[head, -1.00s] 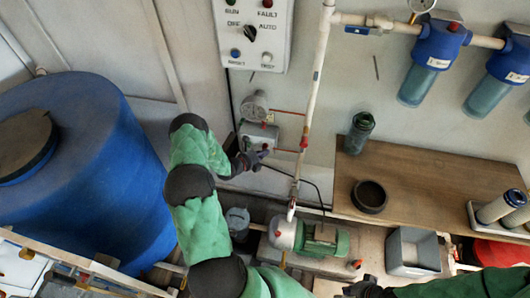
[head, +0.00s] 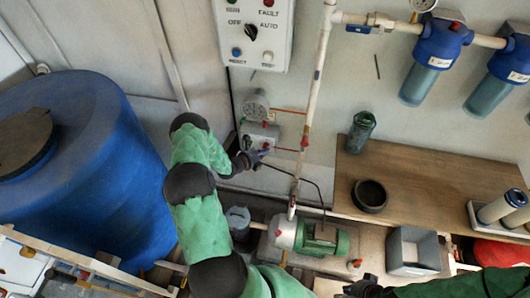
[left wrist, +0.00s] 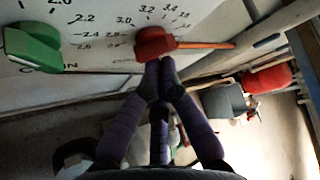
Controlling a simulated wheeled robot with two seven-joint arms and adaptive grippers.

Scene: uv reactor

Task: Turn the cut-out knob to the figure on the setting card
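The small grey pressure switch box (head: 251,131) is on the wall below a round gauge. In the left wrist view its white face bears number scales, a green knob (left wrist: 33,46) at left and a red knob (left wrist: 153,43) at right. The label under the green knob is partly hidden, so I cannot tell which knob is the cut-out. My left gripper (left wrist: 160,66) has its fingertips together right at the red knob's lower edge; whether they touch it is unclear. It also shows in the head view (head: 260,156). My right gripper (head: 368,287) is dark at the bottom edge, its fingers unclear. I cannot make out a setting card.
A white pipe (head: 313,95) runs down right of the box, joined by thin red tubes. A green pump motor (head: 322,240) sits below. A big blue tank (head: 95,170) stands at left. A wooden bench (head: 430,195) is at right, holding a black ring (head: 369,196) and a dark green filter housing (head: 360,131).

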